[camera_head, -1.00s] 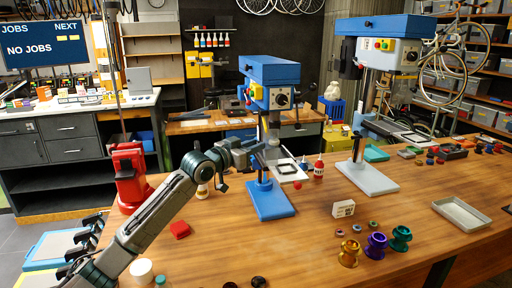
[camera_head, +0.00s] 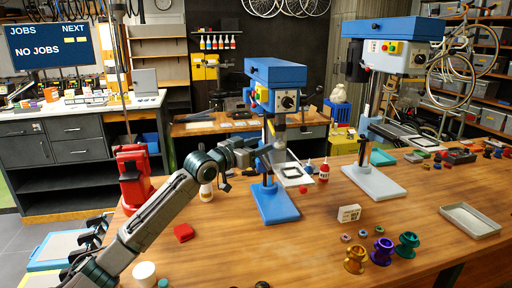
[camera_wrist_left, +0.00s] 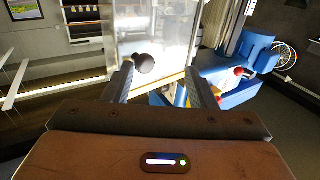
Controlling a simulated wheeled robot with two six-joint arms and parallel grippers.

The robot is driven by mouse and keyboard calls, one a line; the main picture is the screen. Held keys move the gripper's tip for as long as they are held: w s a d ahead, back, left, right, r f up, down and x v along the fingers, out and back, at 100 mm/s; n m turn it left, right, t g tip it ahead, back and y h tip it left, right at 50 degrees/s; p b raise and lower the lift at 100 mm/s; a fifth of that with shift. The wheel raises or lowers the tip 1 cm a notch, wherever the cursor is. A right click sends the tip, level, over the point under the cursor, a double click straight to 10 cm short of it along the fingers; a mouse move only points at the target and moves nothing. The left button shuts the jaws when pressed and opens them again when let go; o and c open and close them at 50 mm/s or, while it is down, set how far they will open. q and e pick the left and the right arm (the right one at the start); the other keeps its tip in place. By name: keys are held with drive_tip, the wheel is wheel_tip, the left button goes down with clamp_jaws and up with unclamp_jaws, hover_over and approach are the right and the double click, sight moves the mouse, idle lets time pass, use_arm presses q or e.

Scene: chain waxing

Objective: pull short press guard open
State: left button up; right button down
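The short press (camera_head: 275,75) has a blue head and a blue base (camera_head: 274,203) and stands left of the taller press. My left gripper (camera_head: 264,149) is at the press, below its head and beside its column. In the left wrist view the clear guard panel (camera_wrist_left: 165,32) is in front of the gripper, with a round black knob (camera_wrist_left: 144,63) on it. The fingers of my left gripper (camera_wrist_left: 160,72) are apart on either side of the knob, which sits closer to the left finger. Contact cannot be told. The guard is hard to make out in the head view. My right gripper is not in view.
The taller press (camera_head: 388,60) stands to the right. A red-labelled bottle (camera_head: 324,171) is by the short press, and a white bottle (camera_head: 206,190) is near my forearm. A red arbor press (camera_head: 134,175) is at the left. The front middle of the wooden table is mostly clear.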

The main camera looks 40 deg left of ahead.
use_arm(q)
drive_tip(key=shift+a+f, duration=0.15)
drive_tip(key=shift+f, duration=0.2)
use_arm(e)
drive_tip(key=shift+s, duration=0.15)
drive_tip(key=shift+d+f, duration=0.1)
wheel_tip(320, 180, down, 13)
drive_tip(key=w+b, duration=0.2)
drive_tip(key=b, duration=1.2)
use_arm(q)
drive_tip(key=s+a+b, duration=0.1)
drive_tip(key=s+b, duration=0.7)
drive_tip(key=s, duration=0.2)
drive_tip(key=shift+s+a+r+b, duration=0.15)
drive_tip(key=shift+s+a+b, duration=0.2)
drive_tip(key=shift+s, duration=0.05)
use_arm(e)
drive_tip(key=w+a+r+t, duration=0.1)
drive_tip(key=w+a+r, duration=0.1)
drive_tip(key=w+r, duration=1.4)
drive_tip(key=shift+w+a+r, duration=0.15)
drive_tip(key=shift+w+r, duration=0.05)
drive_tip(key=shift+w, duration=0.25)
